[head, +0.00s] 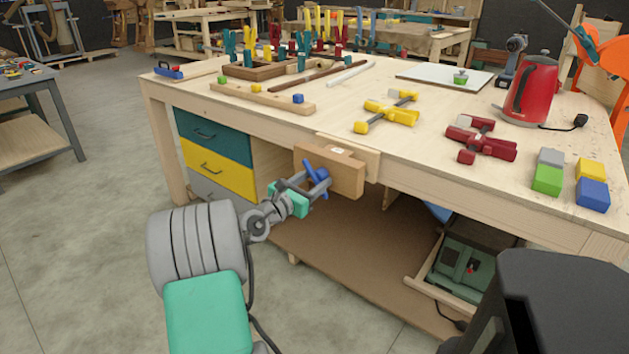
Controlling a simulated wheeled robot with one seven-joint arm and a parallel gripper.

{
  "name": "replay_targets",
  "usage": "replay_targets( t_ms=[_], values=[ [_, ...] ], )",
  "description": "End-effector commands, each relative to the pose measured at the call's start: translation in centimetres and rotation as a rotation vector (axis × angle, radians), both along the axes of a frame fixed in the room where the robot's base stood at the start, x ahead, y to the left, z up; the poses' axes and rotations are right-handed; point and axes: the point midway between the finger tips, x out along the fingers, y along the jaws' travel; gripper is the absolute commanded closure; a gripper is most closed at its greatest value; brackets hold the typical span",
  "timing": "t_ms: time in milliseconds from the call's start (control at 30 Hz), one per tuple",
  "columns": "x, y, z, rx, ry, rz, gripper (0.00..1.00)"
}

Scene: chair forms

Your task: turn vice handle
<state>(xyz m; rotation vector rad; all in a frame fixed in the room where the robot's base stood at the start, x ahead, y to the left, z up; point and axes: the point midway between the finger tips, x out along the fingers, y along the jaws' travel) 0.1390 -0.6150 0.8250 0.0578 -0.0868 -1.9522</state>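The vice is on the front edge of the wooden workbench (235,112). Its brown wooden jaw (345,178) faces me. The blue vice handle (311,171) sticks out in front of the jaw and is tilted in the picture. My gripper (318,181), with grey fingers and a teal body, is at the handle, and its fingers overlap the handle in the picture. The view is too small to tell whether the fingers touch the handle or how far apart they are. Part of the handle is hidden behind the gripper.
Yellow clamps (390,113), red clamps (482,140), a red kettle (531,88) and coloured blocks (591,193) stand on the benchtop. Drawers (218,170) are left of the vice. A green machine (465,272) sits on the lower shelf.

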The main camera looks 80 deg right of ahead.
Motion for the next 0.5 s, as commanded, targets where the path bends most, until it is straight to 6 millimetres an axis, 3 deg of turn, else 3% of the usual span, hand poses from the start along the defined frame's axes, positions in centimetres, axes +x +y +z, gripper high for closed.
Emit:
replay_targets(
  t_ms=[500],
  values=[
    [0.03, 0.03, -0.01, 0.0, -0.001, 0.0, 0.94]
  ],
)
